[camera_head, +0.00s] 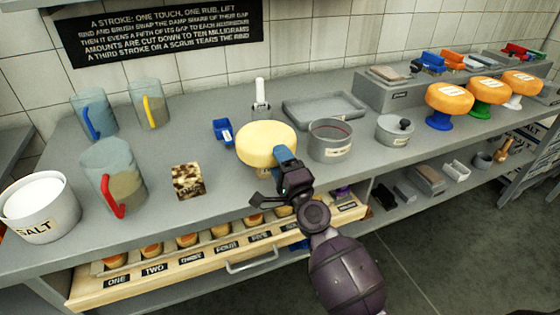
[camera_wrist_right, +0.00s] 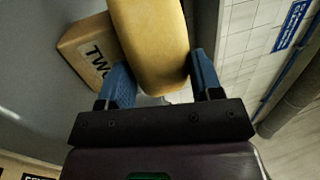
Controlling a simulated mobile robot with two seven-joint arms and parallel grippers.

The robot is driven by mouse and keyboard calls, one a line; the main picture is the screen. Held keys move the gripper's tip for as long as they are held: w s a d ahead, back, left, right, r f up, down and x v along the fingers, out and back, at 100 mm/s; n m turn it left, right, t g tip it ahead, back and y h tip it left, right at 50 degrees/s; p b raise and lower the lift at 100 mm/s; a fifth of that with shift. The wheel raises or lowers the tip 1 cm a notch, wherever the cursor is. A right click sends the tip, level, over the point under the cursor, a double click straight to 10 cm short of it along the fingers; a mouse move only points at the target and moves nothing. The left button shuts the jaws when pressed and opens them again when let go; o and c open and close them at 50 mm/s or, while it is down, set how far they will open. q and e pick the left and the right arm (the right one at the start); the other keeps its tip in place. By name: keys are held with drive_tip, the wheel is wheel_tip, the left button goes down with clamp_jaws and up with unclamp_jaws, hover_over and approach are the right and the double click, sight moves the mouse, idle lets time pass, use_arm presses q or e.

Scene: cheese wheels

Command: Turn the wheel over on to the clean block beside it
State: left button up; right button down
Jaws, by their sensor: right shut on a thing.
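The pale yellow cheese wheel (camera_head: 266,142) is near the middle of the counter in the head view, its broad face up. My right gripper (camera_head: 284,157) is shut on its near right edge. In the right wrist view the wheel (camera_wrist_right: 150,40) lies between the blue fingers of the right gripper (camera_wrist_right: 158,78). In the head view a block with a dark mottled top (camera_head: 187,181) stands left of the wheel. My left gripper is not in view.
A grey pot (camera_head: 330,140) stands close right of the wheel, and a small blue object (camera_head: 223,131) close left. Glass jugs (camera_head: 113,178) and a salt tub (camera_head: 40,207) are at left. Orange wheels on stands (camera_head: 450,98) are at right. A labelled drawer (camera_head: 165,274) is open below.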

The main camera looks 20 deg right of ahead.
drive_tip(key=shift+r, duration=0.1)
drive_tip(key=shift+c, duration=1)
unclamp_jaws()
drive_tip(key=shift+f, duration=0.3)
drive_tip(key=s+d+f+n+g+h, duration=0.1)
drive_tip(key=s+d+f+n+g, duration=0.1)
drive_tip(key=s+f+n, duration=0.4)
drive_tip(key=s+d+f+n+g, duration=0.3)
drive_tip(key=s+f+n, duration=0.3)
drive_tip(key=s, duration=0.9)
drive_tip(key=s+d+f+n+g+h, duration=0.1)
drive_tip(key=s+f+n+g, duration=0.3)
drive_tip(key=s+f, duration=0.6)
drive_tip(key=shift+s+d+f+n+g+h+b, duration=0.2)
drive_tip(key=shift+d+f+n+g+h+b, duration=0.15)
drive_tip(key=shift+d+f+n, duration=0.4)
